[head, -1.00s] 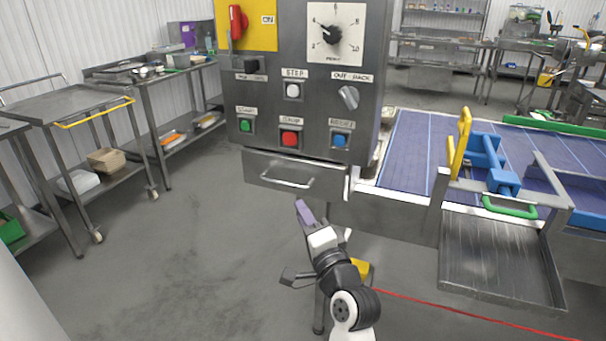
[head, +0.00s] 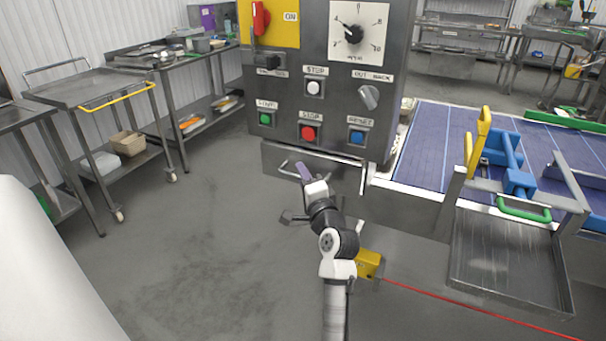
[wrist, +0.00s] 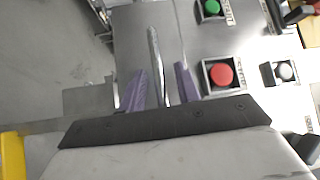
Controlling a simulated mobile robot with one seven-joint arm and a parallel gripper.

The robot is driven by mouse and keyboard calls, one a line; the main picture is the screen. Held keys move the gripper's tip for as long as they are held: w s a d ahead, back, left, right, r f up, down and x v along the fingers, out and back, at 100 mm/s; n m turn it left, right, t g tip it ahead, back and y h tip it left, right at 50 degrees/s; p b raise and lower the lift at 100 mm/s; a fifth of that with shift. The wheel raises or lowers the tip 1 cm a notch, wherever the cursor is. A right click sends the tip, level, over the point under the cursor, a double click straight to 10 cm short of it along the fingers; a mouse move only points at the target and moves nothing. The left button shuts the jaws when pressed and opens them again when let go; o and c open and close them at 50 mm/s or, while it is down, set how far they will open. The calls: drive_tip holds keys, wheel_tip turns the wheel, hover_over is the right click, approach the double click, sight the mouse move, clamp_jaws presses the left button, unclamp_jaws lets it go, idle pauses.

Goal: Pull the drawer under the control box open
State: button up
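The grey control box (head: 300,90) stands in the middle of the head view. The metal drawer (head: 340,176) sits under it, with its front looking flush below the box. The drawer's bar handle (head: 287,171) is partly hidden by my gripper (head: 303,172). In the wrist view the handle (wrist: 154,55) runs lengthwise between the two purple fingers of my gripper (wrist: 161,68). The fingers are apart, with gaps beside the bar, so the gripper is open around the handle and not clamped on it.
A conveyor (head: 440,150) with a blue belt and a metal tray (head: 508,262) is on the right. A yellow block (head: 369,263) with a red cable is near my arm. Steel carts (head: 85,88) stand left. The floor before the drawer's left side is clear.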

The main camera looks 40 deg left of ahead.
drive_tip(key=shift+w+a, duration=0.1)
drive_tip(key=shift+a, duration=0.05)
drive_tip(key=shift+c, duration=0.3)
clamp_jaws()
